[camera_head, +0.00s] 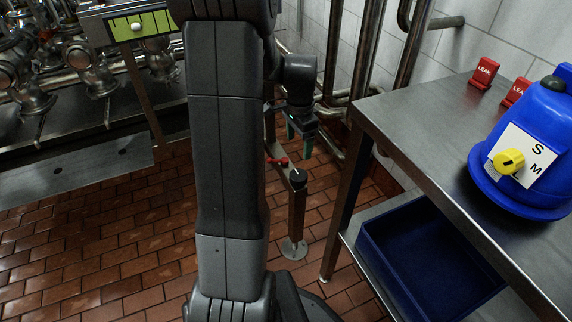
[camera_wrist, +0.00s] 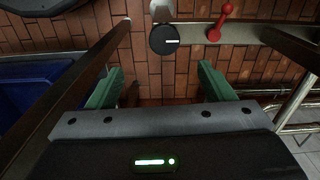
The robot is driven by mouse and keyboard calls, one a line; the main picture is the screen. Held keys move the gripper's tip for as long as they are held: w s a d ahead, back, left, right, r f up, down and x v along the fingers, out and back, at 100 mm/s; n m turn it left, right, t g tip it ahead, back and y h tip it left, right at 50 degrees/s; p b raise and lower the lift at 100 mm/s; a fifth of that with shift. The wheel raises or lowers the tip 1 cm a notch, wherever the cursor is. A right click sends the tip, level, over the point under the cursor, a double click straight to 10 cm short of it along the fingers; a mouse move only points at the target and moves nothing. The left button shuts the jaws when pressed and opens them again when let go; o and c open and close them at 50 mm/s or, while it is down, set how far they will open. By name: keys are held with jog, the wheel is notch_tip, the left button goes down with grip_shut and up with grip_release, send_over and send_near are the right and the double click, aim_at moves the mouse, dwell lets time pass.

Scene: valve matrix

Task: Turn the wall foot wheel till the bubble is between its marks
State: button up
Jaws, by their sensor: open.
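A black round wheel (camera_head: 298,178) with a white line on top sits at a steel leg above a floor foot; it also shows in the wrist view (camera_wrist: 164,40). I take it for the wall foot wheel. My gripper (camera_head: 302,133), with green fingers, is open and empty near it. In the wrist view the open fingers (camera_wrist: 160,86) have the wheel beyond their tips, between their lines, not touching. The yellow-green level vial (camera_head: 157,20) is at the top left. Its pale bubble (camera_head: 136,27) sits left of the vial's middle; its relation to the marks is too small to judge surely.
A red lever (camera_head: 278,160) is on the frame beside the wheel; it shows in the wrist view (camera_wrist: 221,22). A steel table (camera_head: 420,120) at right carries a blue canister (camera_head: 530,140) and red LEAK tags (camera_head: 484,73). A blue bin (camera_head: 425,255) is below. Pipes stand behind.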

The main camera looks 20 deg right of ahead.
aim_at(299, 174)
jog(key=shift+m, duration=0.4)
jog(key=f+b, duration=0.1)
jog(key=f, duration=0.3)
jog(key=f+b, duration=0.2)
jog(key=f, duration=0.3)
jog(key=w+f+b, duration=0.1)
jog(key=f+b, duration=0.1)
jog(key=f, duration=0.3)
jog(key=shift+d+f, duration=0.25)
jog(key=shift+d, duration=0.15)
jog(key=shift+c, duration=0.4)
jog(key=c, duration=0.9)
